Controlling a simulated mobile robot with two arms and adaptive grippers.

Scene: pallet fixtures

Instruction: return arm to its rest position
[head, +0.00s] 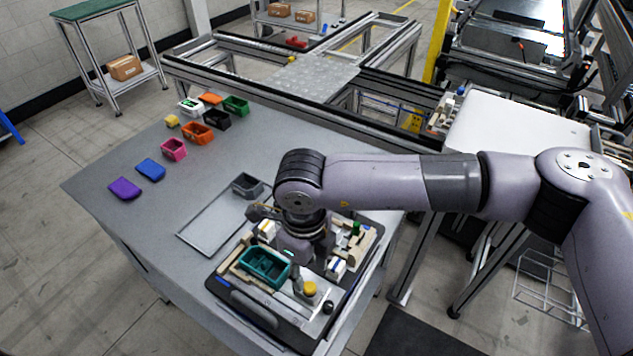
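My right arm (400,180) comes in from the right and reaches over the grey table. Its gripper (300,275) points down above a black-edged pallet fixture (255,312) at the table's front. The arm's wrist hides much of the gripper, and I cannot tell whether its fingers are open or shut. A teal bin (264,268) sits on the fixture just left of the gripper. I cannot tell whether they touch. A yellow round piece (310,288) and pale wooden blocks (359,256) are also on the fixture. My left gripper is not in view.
The grey table (120,225) holds several small coloured bins, such as an orange one (198,133), at its far left. An empty shallow tray (208,222) and a dark grey bin (247,185) lie beside the fixture. A white table (515,125) stands behind my arm. A metal frame (270,90) runs behind.

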